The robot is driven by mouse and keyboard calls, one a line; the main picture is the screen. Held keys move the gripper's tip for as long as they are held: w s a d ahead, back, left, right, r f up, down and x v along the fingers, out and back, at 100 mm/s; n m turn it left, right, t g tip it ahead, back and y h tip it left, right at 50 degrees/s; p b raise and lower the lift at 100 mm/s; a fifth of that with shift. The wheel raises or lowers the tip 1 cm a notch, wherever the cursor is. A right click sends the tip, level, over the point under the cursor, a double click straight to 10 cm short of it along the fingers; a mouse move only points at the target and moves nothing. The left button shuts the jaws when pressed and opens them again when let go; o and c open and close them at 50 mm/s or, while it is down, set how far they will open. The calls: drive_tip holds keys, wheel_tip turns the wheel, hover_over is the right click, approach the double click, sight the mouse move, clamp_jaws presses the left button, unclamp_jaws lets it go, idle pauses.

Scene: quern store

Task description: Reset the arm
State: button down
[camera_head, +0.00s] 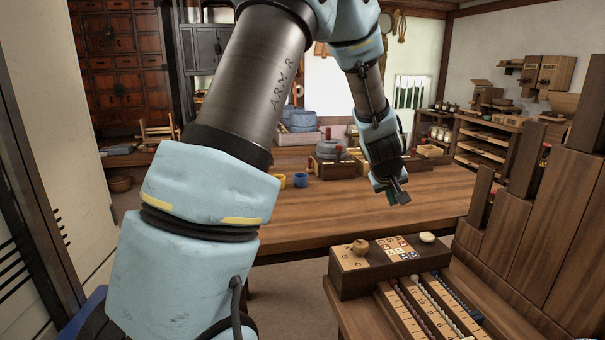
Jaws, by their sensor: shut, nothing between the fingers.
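My arm rises from the bottom left, bends at the top of the picture and comes down right of the middle. My gripper (399,196) hangs at its end over the wooden table (330,218), apart from the table top. Its fingers are together and hold nothing. The far side of the gripper is hidden.
A wooden box with small tiles (350,283) and bead trays stands at the front right, beside tall wooden panels (541,222). A yellow cup (279,181), a blue cup (301,180) and quern stones (328,150) sit toward the back. The table's middle is clear.

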drive_tip(key=s+a+r+g+y+p, duration=0.1)
drive_tip(key=s+a+r+p, duration=0.1)
drive_tip(key=s+a, duration=0.4)
drive_tip(key=s+a+r+m+g+y+p, duration=0.1)
drive_tip(key=s+a, duration=0.5)
drive_tip(key=a, duration=0.9)
drive_tip(key=s+a+r+g+y+p, duration=0.2)
drive_tip(key=s+a, duration=0.4)
drive_tip(key=a, duration=0.5)
drive_tip(key=shift+s+a+r+m+g+p, duration=0.25)
drive_tip(key=shift+a+r+m+g+p, duration=0.1)
drive_tip(key=shift+r, duration=0.3)
drive_tip(key=c, duration=1.6)
unclamp_jaws()
drive_tip(key=shift+d, duration=0.1)
